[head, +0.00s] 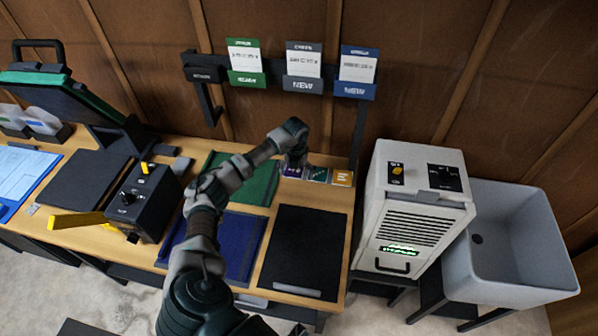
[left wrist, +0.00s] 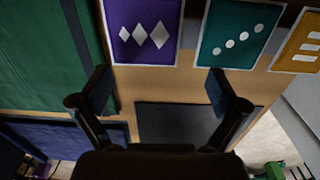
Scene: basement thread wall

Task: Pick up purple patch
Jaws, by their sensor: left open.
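The purple patch (left wrist: 130,45) with a pale border and white diamonds lies flat on the wooden bench, at the top of the left wrist view. In the head view it is a small purple square (head: 291,172) at the bench's back, partly hidden by my left gripper (head: 297,160). In the left wrist view my left gripper (left wrist: 160,92) is open and empty. Its fingertips are apart, below the patch in the picture and not closed on it. My right gripper does not show.
A teal patch (left wrist: 236,38) and a yellow patch (head: 342,178) lie to the right of the purple one. A green cloth (head: 258,180), a blue cloth (head: 236,240) and a black mat (head: 305,250) cover the bench. A white machine (head: 418,200) stands right.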

